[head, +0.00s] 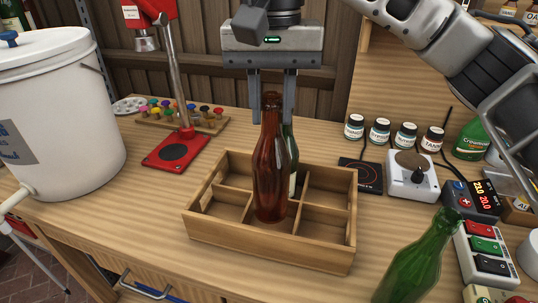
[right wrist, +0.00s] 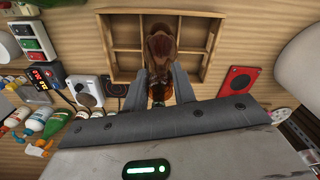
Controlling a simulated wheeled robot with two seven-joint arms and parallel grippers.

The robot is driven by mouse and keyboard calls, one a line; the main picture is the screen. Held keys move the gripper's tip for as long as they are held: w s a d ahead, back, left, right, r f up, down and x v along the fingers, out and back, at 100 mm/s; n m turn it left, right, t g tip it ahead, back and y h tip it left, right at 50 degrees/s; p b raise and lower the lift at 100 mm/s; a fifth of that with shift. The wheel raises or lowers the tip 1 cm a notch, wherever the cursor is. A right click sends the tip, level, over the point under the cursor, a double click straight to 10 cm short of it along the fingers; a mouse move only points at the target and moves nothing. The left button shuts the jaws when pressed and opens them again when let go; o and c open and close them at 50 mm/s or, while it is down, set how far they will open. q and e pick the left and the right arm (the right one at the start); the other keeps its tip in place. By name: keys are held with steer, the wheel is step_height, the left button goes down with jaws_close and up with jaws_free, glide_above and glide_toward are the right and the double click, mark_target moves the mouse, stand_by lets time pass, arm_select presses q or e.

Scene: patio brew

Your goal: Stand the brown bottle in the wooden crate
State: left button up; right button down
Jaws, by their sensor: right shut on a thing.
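The brown bottle (head: 270,165) is upright in the head view, its neck between the fingers of my right gripper (head: 271,98), which is shut on it. The bottle also shows in the right wrist view (right wrist: 161,45). Its lower part is over or inside the middle of the wooden crate (head: 218,238), among the dividers; I cannot tell whether its base touches the crate floor. The crate also shows in the right wrist view (right wrist: 125,74). A green bottle (head: 293,160) stands just behind the brown one, partly hidden by it. My left gripper is not in view.
Another green bottle (head: 415,260) stands right of the crate, near the front. A black scale (head: 361,175), a white stirrer plate (head: 412,180) and small jars (head: 380,130) are to the right. A red capper (head: 177,148) and white bucket (head: 60,120) are to the left.

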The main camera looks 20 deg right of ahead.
steer(key=shift+f, duration=2.7)
steer(key=shift+f, duration=0.15)
steer(key=c, duration=1.1)
jaws_free()
steer(key=shift+c, duration=0.2)
step_height(320, 180, up, 12)
steer(key=p, duration=0.2)
glide_above(271, 139)
steer(key=w, duration=0.1)
steer(key=shift+w+d, duration=0.2)
steer(key=shift+d, duration=0.05)
